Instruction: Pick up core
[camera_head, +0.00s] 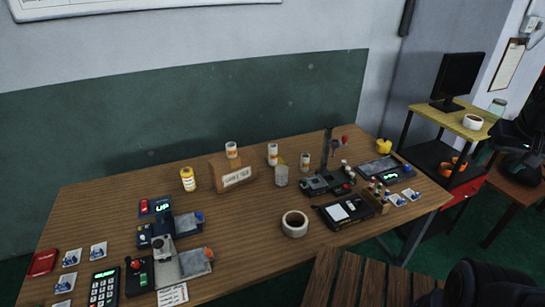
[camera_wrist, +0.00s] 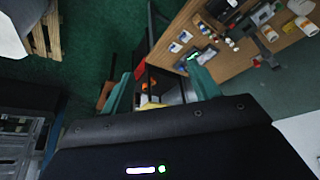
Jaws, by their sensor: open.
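Two white rings with dark centres could be the core. One ring (camera_head: 294,224) lies on the front middle of the wooden table (camera_head: 110,205). The other ring (camera_head: 473,122) lies on the yellow shelf top (camera_head: 437,117) at the right. I cannot tell which is meant. Orange round items (camera_head: 459,164) sit on the shelf's lower level and show in the wrist view (camera_wrist: 150,98). My gripper (camera_wrist: 162,76) is open, with two green fingers apart and nothing held between them. It points towards the shelf unit.
A monitor (camera_head: 459,78) and a glass jar (camera_head: 497,106) stand on the shelf top. Film devices, canisters, a cardboard box (camera_head: 232,174) and photo cards crowd the table. A slatted wooden surface (camera_head: 350,280) is in front. Green floor shows between the furniture.

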